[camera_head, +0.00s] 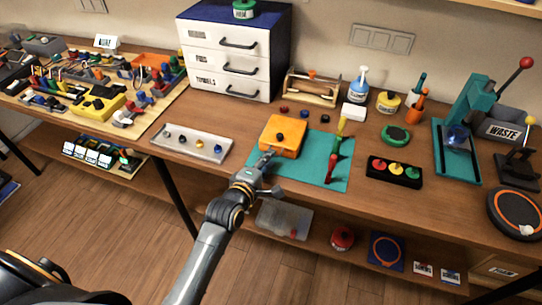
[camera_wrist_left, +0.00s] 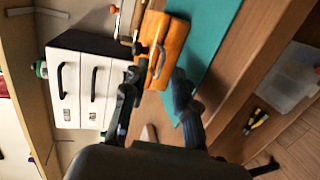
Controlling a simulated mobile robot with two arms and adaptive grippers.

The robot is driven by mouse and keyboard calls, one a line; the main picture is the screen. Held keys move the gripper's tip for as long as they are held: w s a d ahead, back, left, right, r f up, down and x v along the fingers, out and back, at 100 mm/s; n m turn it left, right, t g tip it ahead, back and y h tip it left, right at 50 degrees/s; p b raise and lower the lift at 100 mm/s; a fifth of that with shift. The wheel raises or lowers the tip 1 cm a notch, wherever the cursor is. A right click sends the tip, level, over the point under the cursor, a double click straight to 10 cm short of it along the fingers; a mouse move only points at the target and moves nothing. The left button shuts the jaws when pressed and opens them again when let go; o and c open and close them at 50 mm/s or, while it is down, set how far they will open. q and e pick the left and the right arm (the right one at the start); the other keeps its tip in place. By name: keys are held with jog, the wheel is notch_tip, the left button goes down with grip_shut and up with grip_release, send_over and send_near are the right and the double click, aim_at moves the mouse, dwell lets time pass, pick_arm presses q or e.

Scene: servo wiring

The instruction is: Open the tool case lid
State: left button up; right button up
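The orange tool case (camera_head: 283,131) sits on the teal mat (camera_head: 316,172) on the workbench, and its lid looks shut. A small dark knob shows on its top. In the left wrist view the orange case (camera_wrist_left: 174,40) lies just ahead of the fingers, with a dark handle on its near edge. My left gripper (camera_head: 263,166) is at the front edge of the case. In the wrist view its two dark fingers (camera_wrist_left: 157,80) are spread apart with nothing held between them. I cannot tell whether a finger touches the handle. My right gripper is not in view.
A grey tray (camera_head: 192,142) lies left of the case, and a white drawer cabinet (camera_head: 228,60) stands behind it. A black button box (camera_head: 394,171) and a teal press (camera_head: 459,150) are farther right.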

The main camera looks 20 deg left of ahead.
pick_arm(q)
jog(key=shift+x, duration=1.1)
grip_shut()
